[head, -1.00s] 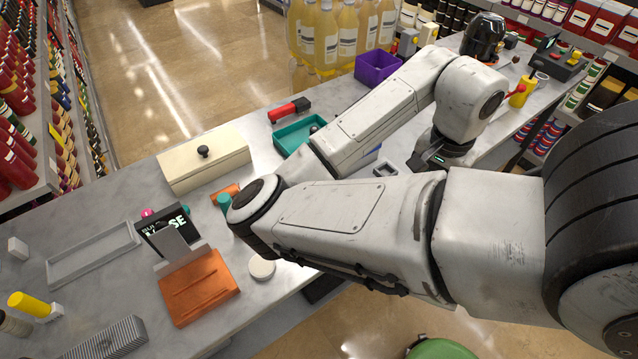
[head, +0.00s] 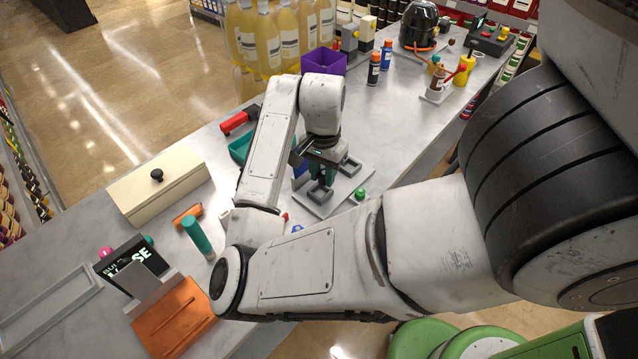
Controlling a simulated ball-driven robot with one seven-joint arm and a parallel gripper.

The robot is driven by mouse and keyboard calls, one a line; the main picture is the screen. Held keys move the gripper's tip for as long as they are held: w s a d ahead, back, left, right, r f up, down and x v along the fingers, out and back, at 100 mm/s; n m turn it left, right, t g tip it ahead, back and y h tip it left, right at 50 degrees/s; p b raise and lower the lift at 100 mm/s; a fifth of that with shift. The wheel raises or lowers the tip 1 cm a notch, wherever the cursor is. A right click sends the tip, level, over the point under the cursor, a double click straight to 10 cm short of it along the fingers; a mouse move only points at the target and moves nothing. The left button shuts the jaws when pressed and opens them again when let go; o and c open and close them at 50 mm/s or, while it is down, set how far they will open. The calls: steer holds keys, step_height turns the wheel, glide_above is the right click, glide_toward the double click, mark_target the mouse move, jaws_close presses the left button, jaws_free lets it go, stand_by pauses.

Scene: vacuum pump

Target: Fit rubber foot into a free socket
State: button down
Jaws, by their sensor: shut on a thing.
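My gripper (head: 320,180) points down over a light grey plate (head: 338,196) with raised square sockets. One square socket (head: 318,193) is right at the gripper's fingertips; another square socket (head: 351,165) lies to the right and shows no part in it. My gripper is shut on a small part, taken to be the rubber foot, which is mostly hidden by the dark fingers. I cannot tell whether it touches the socket.
A green knob (head: 361,194) stands by the plate's right edge.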

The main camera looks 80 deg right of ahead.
mark_target(319, 182)
steer(key=shift+w+d+f, duration=0.1)
steer(key=shift+w+f, duration=0.3)
steer(key=shift+f, duration=0.05)
steer(key=shift+f+p, duration=0.45)
steer(key=shift+f, duration=1.15)
steer(key=c, duration=0.8)
jaws_free()
steer(key=shift+c, duration=0.2)
step_height(319, 182, up, 12)
steer(key=shift+r, duration=0.1)
